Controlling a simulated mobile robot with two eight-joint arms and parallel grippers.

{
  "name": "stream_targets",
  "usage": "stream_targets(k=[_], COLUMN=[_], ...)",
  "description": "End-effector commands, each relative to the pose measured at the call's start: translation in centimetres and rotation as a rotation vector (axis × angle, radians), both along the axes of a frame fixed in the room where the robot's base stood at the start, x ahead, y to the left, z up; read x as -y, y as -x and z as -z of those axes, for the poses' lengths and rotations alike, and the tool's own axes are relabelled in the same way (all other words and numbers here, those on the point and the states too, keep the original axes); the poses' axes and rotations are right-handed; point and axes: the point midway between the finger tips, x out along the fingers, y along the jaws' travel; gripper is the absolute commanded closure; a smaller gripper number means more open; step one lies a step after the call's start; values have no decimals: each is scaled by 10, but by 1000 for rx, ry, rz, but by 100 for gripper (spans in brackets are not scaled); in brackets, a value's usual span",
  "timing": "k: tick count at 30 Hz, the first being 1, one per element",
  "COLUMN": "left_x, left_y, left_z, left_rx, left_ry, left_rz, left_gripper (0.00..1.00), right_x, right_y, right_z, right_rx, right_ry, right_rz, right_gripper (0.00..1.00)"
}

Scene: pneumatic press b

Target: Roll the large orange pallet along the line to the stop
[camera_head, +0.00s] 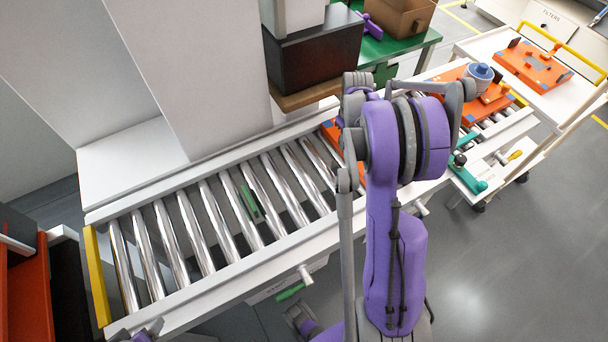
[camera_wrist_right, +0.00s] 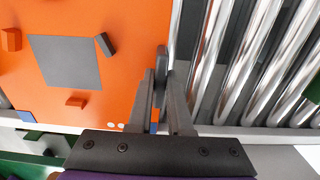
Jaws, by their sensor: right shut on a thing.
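The orange pallet (camera_wrist_right: 115,40) fills the left of the right wrist view, with a grey square and small orange blocks on top. In the head view only a strip of it (camera_head: 330,133) shows on the conveyor, the rest hidden behind my purple right arm. My right gripper (camera_wrist_right: 163,85) is shut on a dark upright part at the pallet's edge. A yellow bar (camera_head: 96,275) crosses the conveyor's left end. A purple and grey piece at the bottom left of the head view may be my left gripper (camera_head: 146,331); its jaws cannot be made out.
Bare rollers (camera_head: 205,215) lie between the pallet and the yellow bar, with a green piece (camera_head: 250,201) among them. A white column (camera_head: 190,75) stands behind. Another orange pallet (camera_head: 448,76) with a blue-topped part (camera_head: 480,72) lies beyond my arm. A cart holds another orange plate (camera_head: 530,68).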

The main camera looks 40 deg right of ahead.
Motion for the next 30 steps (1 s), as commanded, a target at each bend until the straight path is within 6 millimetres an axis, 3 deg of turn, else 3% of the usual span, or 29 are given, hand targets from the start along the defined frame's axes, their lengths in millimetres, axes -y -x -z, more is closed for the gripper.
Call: stream_targets(k=[30], left_x=[0], left_y=[1], left_z=[5], left_rx=[-2], left_ry=[0], left_rz=[0], left_gripper=[24], right_x=[63], right_y=[15], right_z=[0], right_rx=[-1], right_ry=[0], right_rz=[1], right_gripper=[100])
